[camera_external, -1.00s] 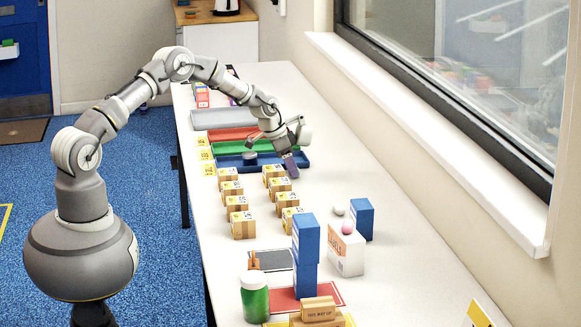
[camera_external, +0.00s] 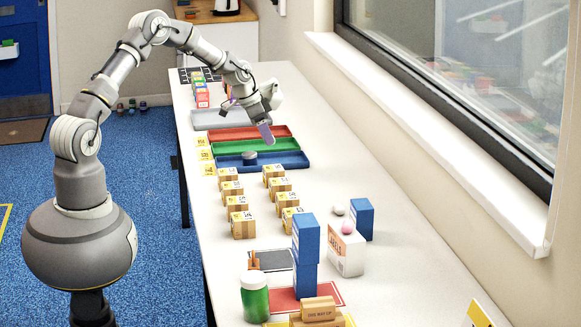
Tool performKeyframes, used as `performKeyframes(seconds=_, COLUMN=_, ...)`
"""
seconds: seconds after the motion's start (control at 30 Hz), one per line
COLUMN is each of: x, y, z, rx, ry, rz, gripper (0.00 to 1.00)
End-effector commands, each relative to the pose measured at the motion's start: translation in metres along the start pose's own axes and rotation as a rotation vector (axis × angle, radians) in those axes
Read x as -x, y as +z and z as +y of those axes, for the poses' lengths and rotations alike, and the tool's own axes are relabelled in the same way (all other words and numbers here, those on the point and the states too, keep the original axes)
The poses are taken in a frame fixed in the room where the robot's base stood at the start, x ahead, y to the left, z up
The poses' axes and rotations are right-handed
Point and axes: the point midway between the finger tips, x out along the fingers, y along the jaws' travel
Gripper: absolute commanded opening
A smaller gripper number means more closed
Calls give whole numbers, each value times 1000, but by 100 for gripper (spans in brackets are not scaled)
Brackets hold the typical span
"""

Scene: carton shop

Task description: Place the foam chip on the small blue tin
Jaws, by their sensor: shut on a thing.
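I cannot make out a small blue tin for sure. A round grey thing (camera_external: 249,156) sits in the blue tray (camera_external: 285,158). A pink rounded lump (camera_external: 347,228) rests on a white carton (camera_external: 346,252), and a pale lump (camera_external: 338,210) shows behind it.
Green (camera_external: 285,144) and red (camera_external: 275,131) trays lie behind the blue one. Several small brown cartons (camera_external: 243,229) stand in two rows. Tall blue boxes (camera_external: 305,240), another blue box (camera_external: 362,218) and a green jar (camera_external: 255,298) stand nearer.

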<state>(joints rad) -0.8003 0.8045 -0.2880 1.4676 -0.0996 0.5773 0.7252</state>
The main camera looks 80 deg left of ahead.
Motion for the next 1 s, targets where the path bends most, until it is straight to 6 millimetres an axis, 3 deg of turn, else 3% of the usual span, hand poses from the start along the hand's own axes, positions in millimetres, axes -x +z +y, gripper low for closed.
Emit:
performKeyframes(seconds=0.03, x=13, y=24, z=-4, rx=12, ry=-1, rz=1, gripper=17)
performKeyframes(seconds=0.2, x=45, y=101, z=2, rx=20, ry=-12, rz=3, gripper=17)
performKeyframes(seconds=0.3, x=57, y=134, z=11, rx=18, ry=-21, rz=-3, gripper=17)
performKeyframes(seconds=0.43, x=64, y=157, z=19, rx=15, ry=-29, rz=-11, gripper=17)
performKeyframes(seconds=0.57, x=57, y=150, z=10, rx=12, ry=-31, rz=-11, gripper=17)
performKeyframes(seconds=0.8, x=26, y=100, z=-36, rx=11, ry=-30, rz=-11, gripper=17)
performKeyframes(seconds=1.0, x=10, y=67, z=-66, rx=14, ry=-30, rz=-12, gripper=17)
